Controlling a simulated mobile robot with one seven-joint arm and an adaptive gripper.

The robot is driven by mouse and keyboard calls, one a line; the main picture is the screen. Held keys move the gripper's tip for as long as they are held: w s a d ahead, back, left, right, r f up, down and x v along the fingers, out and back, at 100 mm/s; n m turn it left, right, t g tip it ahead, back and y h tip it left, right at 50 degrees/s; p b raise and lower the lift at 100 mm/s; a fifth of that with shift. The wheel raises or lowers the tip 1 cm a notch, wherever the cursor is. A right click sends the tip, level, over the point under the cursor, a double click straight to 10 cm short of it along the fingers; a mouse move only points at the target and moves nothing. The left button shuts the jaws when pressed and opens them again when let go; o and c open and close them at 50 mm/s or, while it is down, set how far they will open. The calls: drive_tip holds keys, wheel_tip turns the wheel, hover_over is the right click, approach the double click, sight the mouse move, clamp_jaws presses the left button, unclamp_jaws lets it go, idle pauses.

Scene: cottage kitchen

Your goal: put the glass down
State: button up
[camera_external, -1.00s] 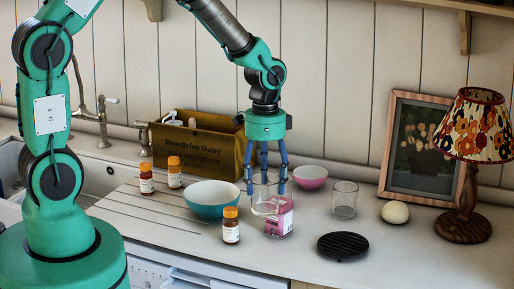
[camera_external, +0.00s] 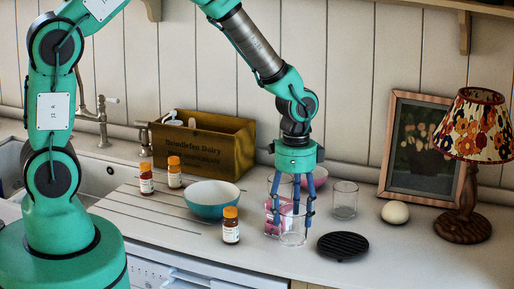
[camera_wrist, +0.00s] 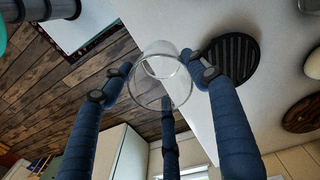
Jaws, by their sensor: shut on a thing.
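My gripper (camera_external: 297,212) points down over the counter, its blue fingers around a clear glass (camera_external: 293,239). The wrist view shows the round rim of this glass (camera_wrist: 160,82) between the fingers (camera_wrist: 163,88). It is low over the counter (camera_external: 375,262), near the front edge; I cannot tell whether its base touches. A clear container with a pink front (camera_external: 273,216) stands right behind and left of the glass, partly hidden by my fingers.
A black round trivet (camera_external: 343,246) lies close on the right. A second empty glass (camera_external: 344,201), an egg (camera_external: 395,212) and a lamp (camera_external: 463,228) stand farther right. A blue bowl (camera_external: 211,200) and orange-capped bottle (camera_external: 231,228) are left. A pink bowl (camera_external: 320,177) is behind.

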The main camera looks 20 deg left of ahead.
drive_tip(key=shift+w+d, duration=0.1)
drive_tip(key=w+d+f+p, duration=0.1)
drive_tip(key=w+d, duration=0.9)
drive_tip(key=w, duration=0.2)
drive_tip(key=shift+d+f, duration=0.15)
drive_tip(key=shift+f, duration=0.05)
drive_tip(key=shift+f, duration=0.1)
idle(0.3)
drive_tip(key=shift+f+p, duration=0.35)
drive_tip(key=shift+f, duration=1.35)
drive_tip(key=shift+f, duration=0.15)
drive_tip(key=o, duration=1.8)
wheel_tip(320, 180, up, 12)
drive_tip(key=shift+w+r+b, duration=0.1)
drive_tip(key=shift+r+b, duration=0.05)
drive_tip(key=shift+b, duration=0.25)
